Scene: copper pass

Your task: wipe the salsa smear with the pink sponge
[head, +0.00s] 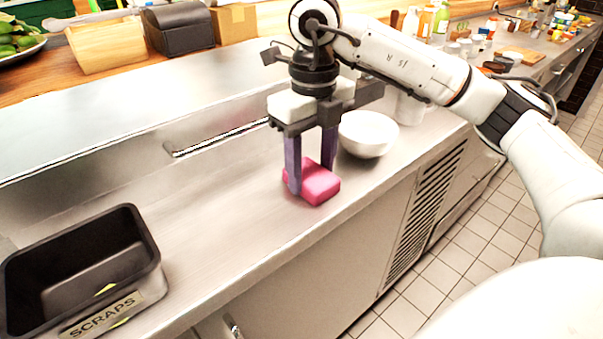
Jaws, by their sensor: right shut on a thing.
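The pink sponge (318,186) is at the front part of the steel counter (215,225), left of a white bowl. My right gripper (311,178) points down and is shut on the sponge, with one purple finger on each side of it. The sponge is at or just above the counter; I cannot tell if it touches. I see no salsa smear on the bare steel; any smear under the sponge or behind the gripper is hidden. My left gripper is not in view.
A black bin labelled SCRAPS (150,262) stands at the lower left. The white bowl (368,136) is close to the right of my gripper. The counter's front edge drops to a tiled floor (440,270). Bare steel lies between bin and sponge.

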